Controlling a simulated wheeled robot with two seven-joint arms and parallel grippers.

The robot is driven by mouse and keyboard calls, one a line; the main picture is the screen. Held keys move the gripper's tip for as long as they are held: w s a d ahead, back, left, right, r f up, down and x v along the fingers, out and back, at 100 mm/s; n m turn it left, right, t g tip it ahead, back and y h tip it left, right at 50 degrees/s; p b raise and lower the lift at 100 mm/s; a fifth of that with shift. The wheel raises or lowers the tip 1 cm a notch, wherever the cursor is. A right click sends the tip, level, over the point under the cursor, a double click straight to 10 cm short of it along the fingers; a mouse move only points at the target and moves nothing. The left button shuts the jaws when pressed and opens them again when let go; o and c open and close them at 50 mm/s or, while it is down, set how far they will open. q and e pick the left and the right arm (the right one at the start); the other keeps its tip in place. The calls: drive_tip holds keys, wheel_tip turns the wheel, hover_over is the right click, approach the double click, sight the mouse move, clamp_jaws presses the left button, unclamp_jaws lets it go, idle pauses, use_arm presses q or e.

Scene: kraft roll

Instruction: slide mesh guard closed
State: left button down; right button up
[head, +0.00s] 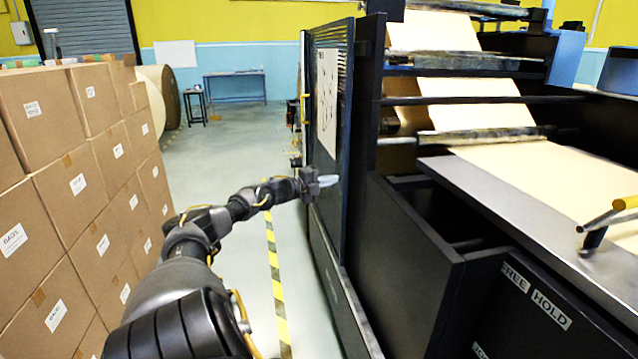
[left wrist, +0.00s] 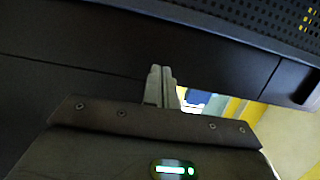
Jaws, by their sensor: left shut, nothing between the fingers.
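The mesh guard (head: 328,190) is a tall dark panel in a dark frame on the near side of the machine. A pale sheet with dark marks (head: 327,100) is on its upper part, and a yellow handle (head: 306,109) is at its far edge. My left gripper (head: 328,181) is in front of the guard's lower half, below and nearer than the handle. In the left wrist view its two fingers (left wrist: 161,86) are together and empty, close to a dark surface; I cannot tell whether they touch it. Perforated mesh (left wrist: 285,18) shows at the upper right there. My right gripper is not in view.
Stacked cardboard boxes (head: 85,190) line the left side. Yellow-black floor tape (head: 276,270) runs along an open aisle between boxes and machine. A metal table (head: 530,200) with kraft paper and a yellow-gripped lever (head: 610,215) are at right. A blue bench (head: 235,77) stands far back.

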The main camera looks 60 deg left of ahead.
use_arm(q)
drive_tip(key=shift+s+a+r+p, duration=0.15)
drive_tip(key=shift+s+p, duration=0.25)
drive_tip(key=shift+s, duration=1.55)
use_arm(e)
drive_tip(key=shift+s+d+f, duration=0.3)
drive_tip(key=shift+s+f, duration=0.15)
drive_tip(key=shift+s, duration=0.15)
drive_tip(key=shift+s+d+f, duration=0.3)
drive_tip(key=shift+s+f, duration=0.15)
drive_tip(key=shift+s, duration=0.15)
